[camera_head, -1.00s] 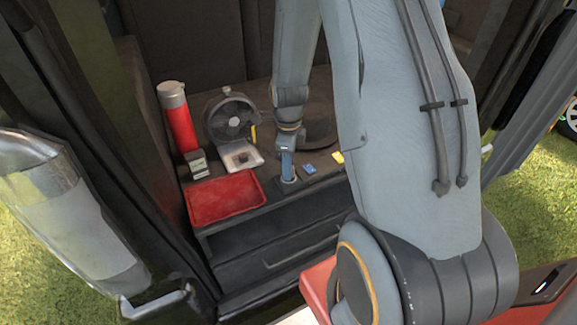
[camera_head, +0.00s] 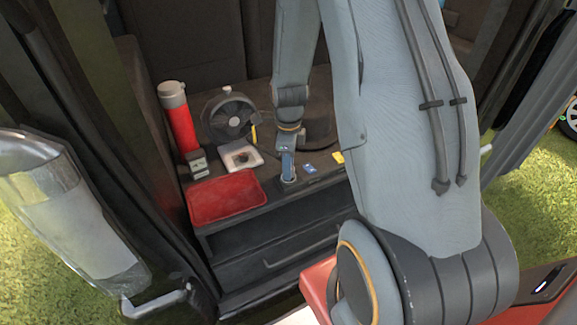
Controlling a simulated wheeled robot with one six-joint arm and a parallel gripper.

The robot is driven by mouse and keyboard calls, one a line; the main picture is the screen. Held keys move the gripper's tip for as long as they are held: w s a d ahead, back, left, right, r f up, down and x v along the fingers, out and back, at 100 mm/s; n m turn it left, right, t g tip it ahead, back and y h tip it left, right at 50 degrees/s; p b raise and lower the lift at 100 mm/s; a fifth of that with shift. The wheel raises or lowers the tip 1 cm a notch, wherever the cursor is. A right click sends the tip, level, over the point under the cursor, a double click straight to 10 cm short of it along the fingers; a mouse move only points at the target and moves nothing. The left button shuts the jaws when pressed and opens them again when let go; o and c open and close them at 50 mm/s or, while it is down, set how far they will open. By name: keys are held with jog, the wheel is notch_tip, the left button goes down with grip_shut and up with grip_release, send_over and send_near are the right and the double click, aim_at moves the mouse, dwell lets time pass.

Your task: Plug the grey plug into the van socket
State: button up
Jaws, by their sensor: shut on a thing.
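My gripper (camera_head: 288,172) points down at the front edge of the dark van counter (camera_head: 270,183), to the right of the red tray. Its narrow blue fingers are shut on a small grey piece (camera_head: 289,180), which looks like the grey plug. The fingers hide most of it. It is low, at or just above the counter; I cannot tell whether it touches. I cannot clearly make out the van socket. A small pale square plate with a dark centre (camera_head: 241,156) lies left of my gripper, and a grey block (camera_head: 197,164) stands farther left.
A red tray (camera_head: 227,196) lies at the counter's front left. A red cylinder with a grey cap (camera_head: 178,117) and a black fan (camera_head: 229,118) stand behind. Small blue (camera_head: 310,169) and yellow (camera_head: 338,157) pieces lie right of my gripper. Door frames flank the opening.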

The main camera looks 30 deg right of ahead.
jog(key=shift+f+b, duration=0.3)
jog(key=shift+f, duration=0.25)
jog(key=o, duration=1)
jog(key=shift+o, duration=0.2)
jog(key=shift+r, duration=0.1)
jog(key=shift+r+b, duration=0.55)
jog(key=shift+r, duration=3.25)
jog(key=s+a+r+n, duration=0.3)
jog(key=s+a+n, duration=0.2)
jog(key=n, duration=0.7)
jog(key=s+a+r+n, duration=0.4)
jog(key=s+n, duration=0.5)
jog(key=n, duration=0.4)
jog(key=shift+a+r+t, duration=0.25)
jog(key=shift+a+t, duration=0.05)
jog(key=shift+a, duration=0.4)
